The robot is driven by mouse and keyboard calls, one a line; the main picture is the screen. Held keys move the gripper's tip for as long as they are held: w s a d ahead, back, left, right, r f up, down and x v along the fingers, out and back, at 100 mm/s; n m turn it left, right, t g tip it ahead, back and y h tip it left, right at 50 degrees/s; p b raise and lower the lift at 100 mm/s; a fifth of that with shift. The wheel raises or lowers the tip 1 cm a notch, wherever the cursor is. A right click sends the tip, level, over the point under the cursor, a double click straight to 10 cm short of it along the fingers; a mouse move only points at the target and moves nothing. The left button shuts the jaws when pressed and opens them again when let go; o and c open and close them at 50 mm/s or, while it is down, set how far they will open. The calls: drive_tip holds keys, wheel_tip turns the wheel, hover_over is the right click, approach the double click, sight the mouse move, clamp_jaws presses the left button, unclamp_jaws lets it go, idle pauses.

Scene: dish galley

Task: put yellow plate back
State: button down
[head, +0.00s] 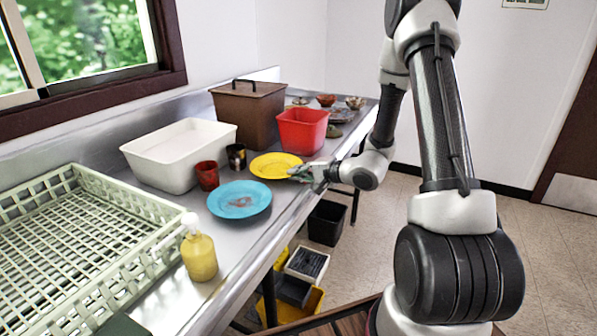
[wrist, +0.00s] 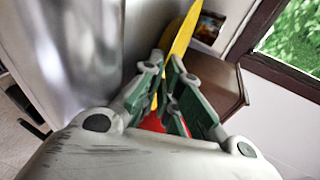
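The yellow plate (head: 272,165) is on or just above the metal counter, beyond the blue plate; I cannot tell whether it touches the counter. My gripper (head: 308,174) is at its right edge, over the counter's front side. In the wrist view the yellow plate (wrist: 184,30) shows edge-on, and its rim runs between the two green-padded fingers of my gripper (wrist: 166,68). The fingers look closed on the rim, with little gap. The blue plate (head: 239,200) lies nearer, with a reddish-brown smear on it.
A pale green dish rack (head: 80,262) and a mustard-yellow soap bottle (head: 199,257) are nearest. A white tub (head: 180,153), red cup (head: 207,176) and dark cup (head: 236,157) stand behind the plates. A brown lidded bin (head: 247,112) and red bin (head: 302,131) stand beyond.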

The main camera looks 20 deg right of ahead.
drive_tip(key=shift+s+f, duration=0.15)
drive_tip(key=shift+f, duration=0.15)
